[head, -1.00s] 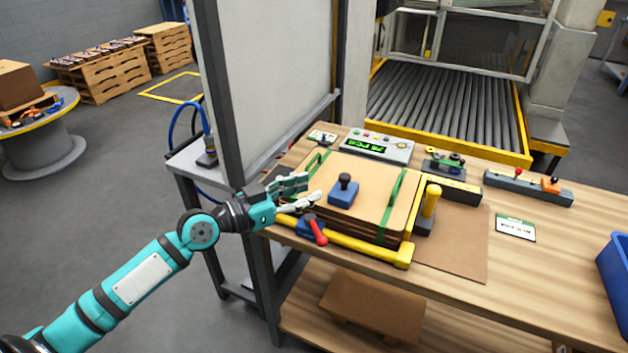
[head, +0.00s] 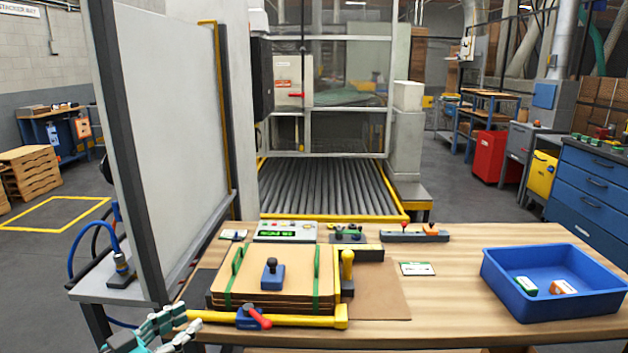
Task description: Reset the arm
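My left gripper (head: 187,326) shows at the bottom left edge, teal with pale fingers. Its fingers look apart, with nothing seen between them. It is in front of the left end of the yellow bar, near the stack of brown sheets (head: 297,267); I cannot tell whether it touches the bar. The rest of my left arm is mostly below the picture. My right gripper is not in view.
The stack has green straps and a blue block with a black knob (head: 272,275). A yellow bar (head: 300,321) with a red-handled clamp (head: 255,317) runs along its front. A blue bin (head: 550,300) stands right. A tall pale panel (head: 165,130) rises left. Bare wooden tabletop (head: 455,310) lies between stack and bin.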

